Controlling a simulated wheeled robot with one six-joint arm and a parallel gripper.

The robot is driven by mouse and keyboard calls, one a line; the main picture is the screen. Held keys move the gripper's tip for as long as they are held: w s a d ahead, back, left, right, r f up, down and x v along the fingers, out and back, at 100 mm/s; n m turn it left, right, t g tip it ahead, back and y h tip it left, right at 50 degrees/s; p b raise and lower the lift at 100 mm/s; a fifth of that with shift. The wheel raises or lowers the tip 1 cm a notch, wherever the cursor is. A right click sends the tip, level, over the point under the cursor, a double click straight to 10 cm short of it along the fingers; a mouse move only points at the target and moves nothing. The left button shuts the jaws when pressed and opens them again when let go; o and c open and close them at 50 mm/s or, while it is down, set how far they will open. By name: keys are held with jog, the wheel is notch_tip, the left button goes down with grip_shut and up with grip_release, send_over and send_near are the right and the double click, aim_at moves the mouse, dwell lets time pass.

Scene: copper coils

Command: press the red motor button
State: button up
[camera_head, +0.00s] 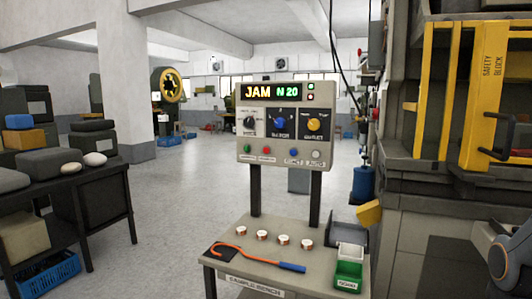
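A grey control panel (287,131) stands on two dark posts behind the bench. Its lit display (272,92) reads "JAM N 20". The red button (266,150) is in the panel's bottom row, just right of a green button (247,149). A blue button (293,152) and a pale button (316,154) are further right. The small labels under the buttons are too blurred to read surely. My gripper's fingers are not in view.
The sample bench (232,266) holds several small copper coils (284,239), an orange hook with a blue handle (291,267), and grey and green bins (348,275). A machine with a yellow safety block (488,85) stands right. A dark table (100,172) stands left. Open floor lies between.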

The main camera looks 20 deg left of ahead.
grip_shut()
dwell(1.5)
